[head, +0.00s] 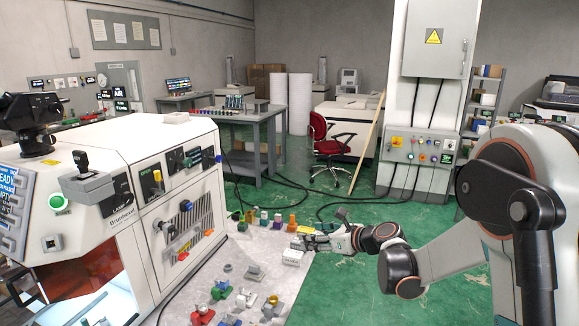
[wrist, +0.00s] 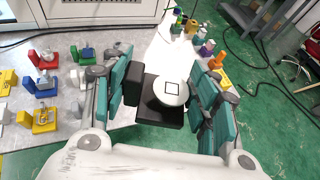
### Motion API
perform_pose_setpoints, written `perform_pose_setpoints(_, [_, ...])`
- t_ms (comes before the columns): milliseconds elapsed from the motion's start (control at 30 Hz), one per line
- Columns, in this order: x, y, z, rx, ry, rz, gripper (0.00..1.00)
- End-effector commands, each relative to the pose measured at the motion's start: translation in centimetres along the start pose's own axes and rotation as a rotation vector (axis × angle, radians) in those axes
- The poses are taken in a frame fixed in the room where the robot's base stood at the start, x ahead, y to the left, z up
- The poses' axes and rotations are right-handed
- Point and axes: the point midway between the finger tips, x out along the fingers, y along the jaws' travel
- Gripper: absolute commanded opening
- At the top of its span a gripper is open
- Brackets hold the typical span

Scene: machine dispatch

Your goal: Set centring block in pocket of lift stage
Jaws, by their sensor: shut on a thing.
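In the wrist view, my gripper (wrist: 163,85) has teal-padded fingers closed on either side of a dark block (wrist: 150,109). A round white disc with a square outline shows on its top. I take this dark block to be the centring block, but cannot be sure.
Several coloured fixtures, such as a yellow one (wrist: 40,122), stand on the pale mat (head: 245,313). A white machine (head: 175,150) stands at the left. Cables cross the green floor; a red chair (head: 325,150) stands behind.

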Motion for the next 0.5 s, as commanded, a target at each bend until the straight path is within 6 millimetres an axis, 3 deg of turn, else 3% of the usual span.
perform_pose_setpoints(100, [-4.8,-0.3,-1.3,0.053,0.0,-0.131,0.27])
perform_pose_setpoints(300, [-11.8,-0.1,-3.2,0.13,0.0,-0.319,0.27])
perform_pose_setpoints(500, [-16.2,0.5,-4.4,0.177,0.0,-0.428,0.27])
